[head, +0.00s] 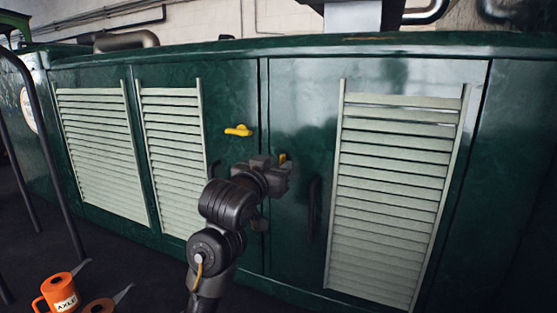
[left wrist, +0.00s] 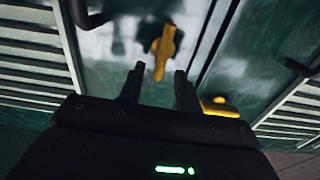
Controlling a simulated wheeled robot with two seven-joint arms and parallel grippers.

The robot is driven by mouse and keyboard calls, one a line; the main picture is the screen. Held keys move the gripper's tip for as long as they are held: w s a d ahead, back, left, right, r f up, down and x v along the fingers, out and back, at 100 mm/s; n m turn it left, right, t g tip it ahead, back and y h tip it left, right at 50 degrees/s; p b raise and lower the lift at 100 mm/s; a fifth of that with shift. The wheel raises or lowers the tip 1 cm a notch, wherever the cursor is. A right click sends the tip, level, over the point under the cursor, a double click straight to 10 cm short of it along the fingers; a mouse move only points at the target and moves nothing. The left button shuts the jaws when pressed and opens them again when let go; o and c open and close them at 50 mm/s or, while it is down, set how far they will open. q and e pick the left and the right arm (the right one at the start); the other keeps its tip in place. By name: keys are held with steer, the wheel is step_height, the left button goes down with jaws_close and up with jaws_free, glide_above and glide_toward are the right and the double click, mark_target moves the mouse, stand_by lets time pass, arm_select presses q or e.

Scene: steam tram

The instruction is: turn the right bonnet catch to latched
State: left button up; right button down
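The right bonnet catch is yellow and sits just right of the door seam. In the head view only a sliver of this right catch (head: 283,157) shows behind my left gripper (head: 284,172). In the left wrist view the right catch (left wrist: 164,47) lies roughly along the seam, its near end between the tips of my left gripper (left wrist: 158,78). The fingers are open, with a visible gap on each side of the catch. The left yellow catch (head: 238,130) lies about level, left of the seam; it also shows in the wrist view (left wrist: 215,106). My right gripper is out of view.
Dark green bonnet doors carry pale louvre panels (head: 395,190) on both sides. A black door handle (head: 314,208) stands right of my gripper. An orange oil can (head: 60,293) and a dark rail (head: 45,150) are at the left.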

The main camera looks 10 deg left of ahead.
arm_select(q)
steer(key=shift+w+d, duration=0.2)
steer(key=shift+w, duration=0.55)
steer(key=shift+c, duration=0.4)
jaws_close()
steer(key=shift+m, duration=0.3)
steer(key=shift+s+d+f+m+b, duration=0.1)
steer(key=shift+d+f+m+b, duration=0.35)
steer(key=shift+m, duration=2.35)
steer(key=shift+s+d+f+m+b, duration=0.2)
steer(key=shift+m+b, duration=0.45)
steer(key=shift+m, duration=2.15)
steer(key=shift+w+d+f+m+b, duration=0.1)
steer(key=shift+d+f+m+b, duration=0.35)
steer(key=shift+m, duration=2.35)
steer(key=shift+a, duration=0.15)
